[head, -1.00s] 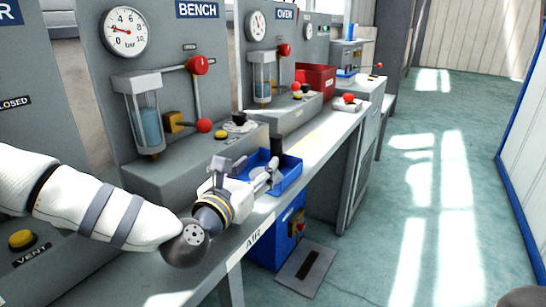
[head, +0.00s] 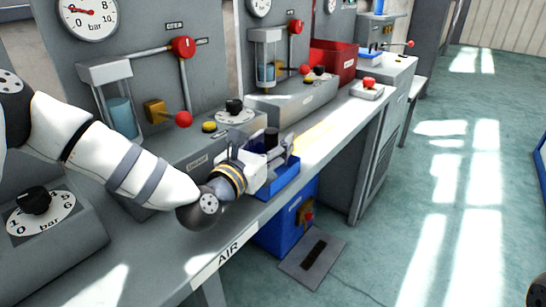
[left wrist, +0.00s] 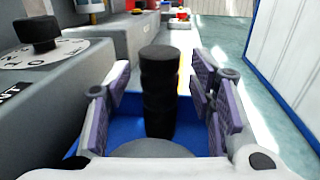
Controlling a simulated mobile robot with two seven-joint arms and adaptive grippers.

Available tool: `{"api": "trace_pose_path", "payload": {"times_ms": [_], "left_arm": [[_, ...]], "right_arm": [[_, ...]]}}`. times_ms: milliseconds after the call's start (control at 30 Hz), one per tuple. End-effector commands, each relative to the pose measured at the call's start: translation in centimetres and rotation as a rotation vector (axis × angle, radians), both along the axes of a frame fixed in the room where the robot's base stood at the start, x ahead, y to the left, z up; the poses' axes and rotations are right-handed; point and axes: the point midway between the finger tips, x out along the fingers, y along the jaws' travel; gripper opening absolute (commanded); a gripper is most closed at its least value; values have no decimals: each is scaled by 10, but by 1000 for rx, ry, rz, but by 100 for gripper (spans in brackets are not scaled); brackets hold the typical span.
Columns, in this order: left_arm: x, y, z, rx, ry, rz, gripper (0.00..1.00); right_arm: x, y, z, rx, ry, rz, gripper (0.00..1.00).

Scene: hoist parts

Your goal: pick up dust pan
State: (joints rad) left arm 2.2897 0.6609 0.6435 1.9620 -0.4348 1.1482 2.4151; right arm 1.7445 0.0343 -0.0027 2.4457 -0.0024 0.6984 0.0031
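My left gripper (head: 280,150) is over a blue tray (head: 282,182) on the grey bench. It is open, and in the left wrist view its purple-padded fingers (left wrist: 163,105) stand on either side of a black ribbed cylinder (left wrist: 159,90), with gaps on both sides. The cylinder stands upright at the blue tray (left wrist: 195,130), and its top shows behind the gripper in the head view (head: 271,136). Its lower end is hidden in the left wrist view. I cannot make out anything that is clearly a dust pan.
Control boxes with gauges and red-knobbed levers (head: 183,118) line the bench's back, close to my left arm. A red bin (head: 333,62) stands farther along. A blue box (head: 287,225) and a grey plate (head: 312,255) are below.

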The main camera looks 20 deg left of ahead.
Motion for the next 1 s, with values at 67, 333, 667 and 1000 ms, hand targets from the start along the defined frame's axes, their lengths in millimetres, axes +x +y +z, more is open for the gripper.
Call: {"api": "trace_pose_path", "payload": {"times_ms": [67,333,667,1000], "left_arm": [[0,0,0,0,1,0,38],[0,0,0,0,0,0,0],[0,0,13,-3,-3,1,0],[-54,-17,105,-5,-12,-5,0]], "right_arm": [[-1,0,0,0,2,1,40],[0,0,0,0,1,0,40],[2,0,2,0,-5,0,40],[20,0,23,0,-67,-1,40]]}}
